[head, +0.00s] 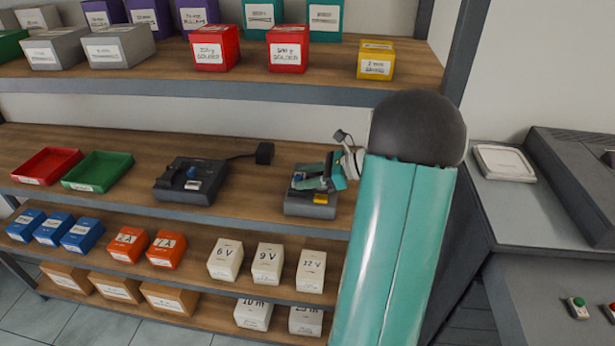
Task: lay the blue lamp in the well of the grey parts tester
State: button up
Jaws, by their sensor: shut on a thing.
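My gripper (318,183), with teal and grey parts, is at the end of my arm over the right-hand grey device (310,209) on the middle shelf. This boxy device has a yellow label on its front and looks like the parts tester. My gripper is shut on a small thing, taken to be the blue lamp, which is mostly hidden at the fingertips. The well is hidden under my gripper, and I cannot tell whether the lamp touches it.
A darker device (182,190) with a black plug block (264,153) stands to the left. Red (47,166) and green (98,172) trays lie farther left. The upper shelf (150,78) overhangs with boxes. A grey bench (520,215) stands at right.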

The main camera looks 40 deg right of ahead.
jog(key=shift+f, duration=0.6)
dwell(1.2)
jog(key=shift+r, duration=3.15)
jog(key=shift+a, duration=0.1)
